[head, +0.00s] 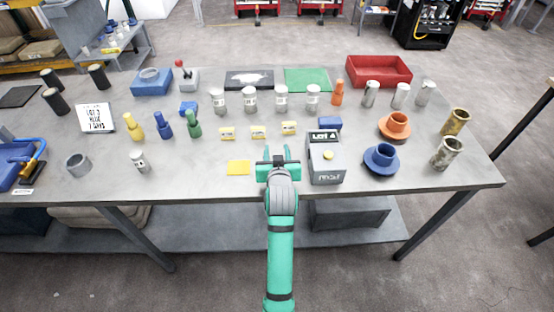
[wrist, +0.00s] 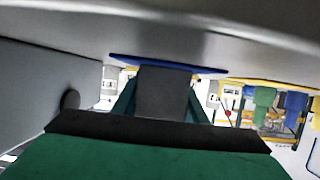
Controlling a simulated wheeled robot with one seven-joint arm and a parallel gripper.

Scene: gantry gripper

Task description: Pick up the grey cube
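A dark grey block (wrist: 163,95), which looks like the grey cube, shows between the two green fingers of my gripper (wrist: 161,100) in the wrist view. Its flat near face covers part of the fingers, so I cannot tell whether they touch its sides. In the head view my gripper (head: 278,159) is at the front of the table, fingers pointing away over the top. A small dark grey shape (head: 278,161) shows between the fingers there, its edges unclear. I cannot tell whether it rests on the table or is raised.
Yellow blocks (head: 258,132) and a blue flanged part (head: 381,159) stand nearby.

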